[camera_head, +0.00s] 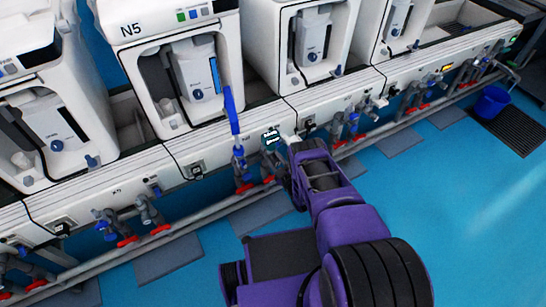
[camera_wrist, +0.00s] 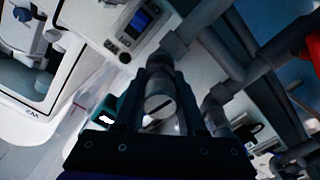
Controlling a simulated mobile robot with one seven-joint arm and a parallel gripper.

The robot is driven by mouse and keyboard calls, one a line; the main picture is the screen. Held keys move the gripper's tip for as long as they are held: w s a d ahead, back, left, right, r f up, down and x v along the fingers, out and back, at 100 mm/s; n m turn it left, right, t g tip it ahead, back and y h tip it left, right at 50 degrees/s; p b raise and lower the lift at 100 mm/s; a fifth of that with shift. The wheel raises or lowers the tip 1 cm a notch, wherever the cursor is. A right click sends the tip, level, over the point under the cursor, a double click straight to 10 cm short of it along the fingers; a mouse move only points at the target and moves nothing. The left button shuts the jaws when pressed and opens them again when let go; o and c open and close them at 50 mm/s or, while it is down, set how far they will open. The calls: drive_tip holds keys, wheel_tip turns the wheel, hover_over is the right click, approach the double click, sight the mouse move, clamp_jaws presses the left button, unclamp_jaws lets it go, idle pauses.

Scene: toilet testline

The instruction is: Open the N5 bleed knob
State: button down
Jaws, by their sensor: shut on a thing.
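In the wrist view, a round grey knob (camera_wrist: 159,106) with a dark slot across its face sits between the fingers of my gripper (camera_wrist: 162,100). The fingers are shut on it, one on each side. I take it for the bleed knob; no label on it is readable. In the head view, my gripper (camera_head: 284,168) is at the front panel and pipework, low and to the right of the white machine marked N5 (camera_head: 128,30). The knob cannot be made out there, as my gripper and arm cover that spot.
Grey pipes (camera_wrist: 225,62) run close beside the gripper in the wrist view, with a red part (camera_wrist: 313,45) at the right edge. In the head view, blue-handled valves (camera_head: 239,160) stand left of my gripper.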

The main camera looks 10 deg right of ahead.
drive_tip(key=shift+n, duration=0.7)
drive_tip(key=shift+c, duration=2.4)
unclamp_jaws()
drive_tip(key=shift+s, duration=0.2)
